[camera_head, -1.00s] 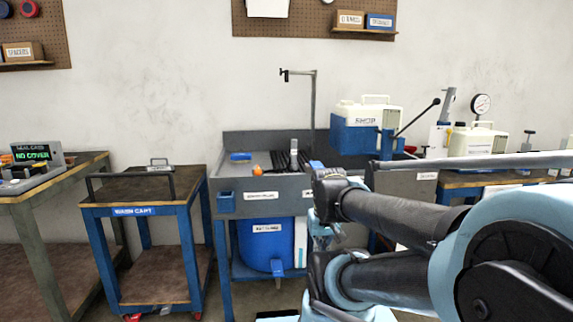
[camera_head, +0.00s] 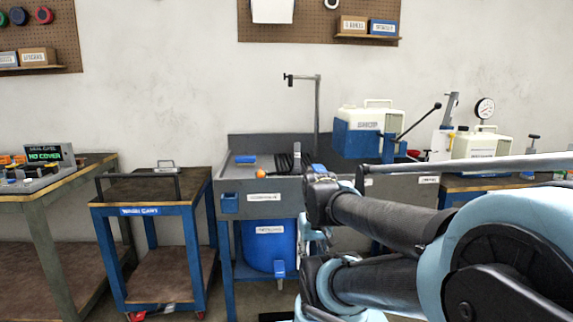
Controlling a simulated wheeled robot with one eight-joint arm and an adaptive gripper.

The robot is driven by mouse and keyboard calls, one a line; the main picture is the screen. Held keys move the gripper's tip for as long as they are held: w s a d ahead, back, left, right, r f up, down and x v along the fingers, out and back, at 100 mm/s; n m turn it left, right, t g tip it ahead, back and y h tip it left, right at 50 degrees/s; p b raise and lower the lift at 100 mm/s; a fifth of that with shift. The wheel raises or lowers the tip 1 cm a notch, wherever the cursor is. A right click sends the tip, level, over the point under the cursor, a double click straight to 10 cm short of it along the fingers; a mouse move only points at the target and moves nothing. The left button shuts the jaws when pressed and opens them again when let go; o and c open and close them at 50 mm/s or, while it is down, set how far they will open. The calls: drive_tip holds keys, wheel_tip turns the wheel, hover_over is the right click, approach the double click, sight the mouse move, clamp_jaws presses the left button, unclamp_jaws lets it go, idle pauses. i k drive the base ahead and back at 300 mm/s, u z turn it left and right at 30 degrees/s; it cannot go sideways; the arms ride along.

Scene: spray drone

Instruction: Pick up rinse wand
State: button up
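No part is clearly marked as the rinse wand. A thin grey upright stand (camera_head: 317,112) rises behind the sink bench, with a small dark nozzle-like piece (camera_head: 288,77) on its top arm. A short grey upright piece (camera_head: 297,154) stands in the grey sink bench (camera_head: 228,186), beside dark ribbing; I cannot tell whether either is the wand. My arm reaches in from the right, its dark-sleeved links covering the bench's right part. My gripper cannot be made out, and nothing held is visible.
An orange ball-like item (camera_head: 260,174) and a blue item (camera_head: 245,159) lie in the sink. A blue bucket (camera_head: 270,245) sits below. A wash cart (camera_head: 141,211) stands left. A white-and-blue tank unit (camera_head: 362,134) with a lever stands right. Floor shows between cart and bench.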

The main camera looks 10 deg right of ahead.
sight(296, 167)
drive_tip(key=u, duration=0.55)
drive_tip(key=k, duration=0.7)
drive_tip(key=u, duration=0.9)
drive_tip(key=k, duration=0.6)
drive_tip(key=u, duration=0.35)
drive_tip(key=i, duration=0.9)
drive_tip(key=z, duration=0.85)
drive_tip(key=i, duration=0.9)
drive_tip(key=z, duration=1.15)
drive_tip(key=i, duration=0.55)
drive_tip(key=z, duration=0.3)
